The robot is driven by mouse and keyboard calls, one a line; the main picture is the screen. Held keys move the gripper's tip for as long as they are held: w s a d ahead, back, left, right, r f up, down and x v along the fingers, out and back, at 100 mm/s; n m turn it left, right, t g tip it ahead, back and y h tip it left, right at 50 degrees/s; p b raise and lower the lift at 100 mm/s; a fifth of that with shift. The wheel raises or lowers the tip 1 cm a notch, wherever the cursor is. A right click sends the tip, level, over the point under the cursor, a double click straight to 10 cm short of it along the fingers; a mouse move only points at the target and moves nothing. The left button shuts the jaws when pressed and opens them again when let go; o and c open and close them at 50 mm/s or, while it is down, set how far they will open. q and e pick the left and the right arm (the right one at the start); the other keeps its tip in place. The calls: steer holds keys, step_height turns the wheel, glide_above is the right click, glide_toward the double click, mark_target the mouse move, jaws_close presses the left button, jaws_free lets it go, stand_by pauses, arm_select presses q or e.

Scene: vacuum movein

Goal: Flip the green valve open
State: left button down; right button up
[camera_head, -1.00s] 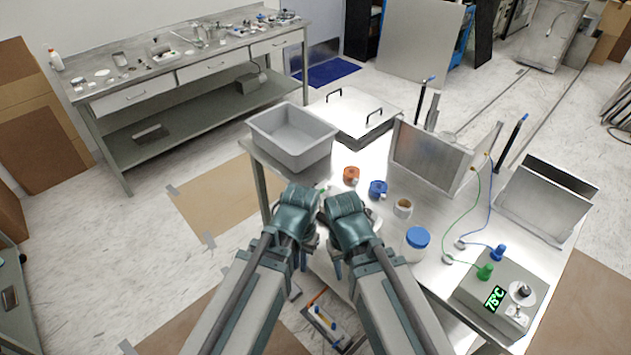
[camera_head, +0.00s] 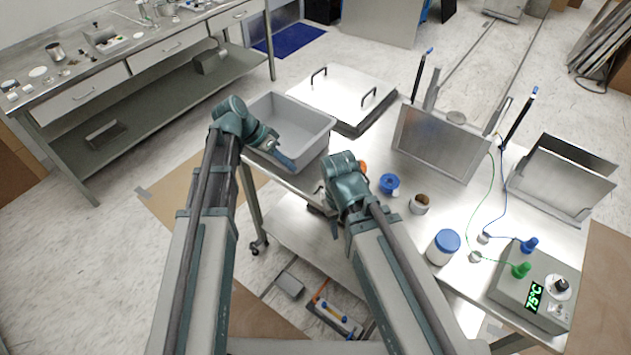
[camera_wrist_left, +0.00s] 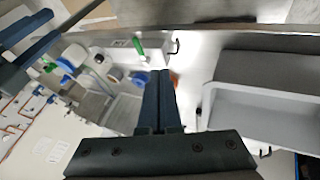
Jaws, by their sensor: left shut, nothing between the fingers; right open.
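The green valve handle (camera_wrist_left: 139,46) shows in the left wrist view as a small green lever on a pale fixture, above and left of my left fingertips and apart from them. In the head view I cannot make it out; my right wrist may hide it. My left gripper (camera_head: 287,162) is shut and empty beside the front wall of the grey tub. Its closed fingers (camera_wrist_left: 160,74) point up the middle of the left wrist view. My right gripper (camera_head: 335,228) is open at the table's front edge; its dark fingers (camera_wrist_left: 28,48) also show at upper left in the wrist view.
The grey tub (camera_head: 318,128) stands at the table's left end, close to my left gripper. An orange ring, mostly hidden, a blue ring (camera_head: 389,183), a cup (camera_head: 419,204) and a blue-lidded jar (camera_head: 443,247) stand right of my right gripper. A control box (camera_head: 533,288) is at right.

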arm_select(q)
steer(key=shift+d+r, duration=0.1)
steer(key=s+d+f+b, duration=0.2)
steer(key=d+f+b, duration=0.6)
steer(key=f+b, duration=0.1)
steer(key=shift+d, duration=0.3)
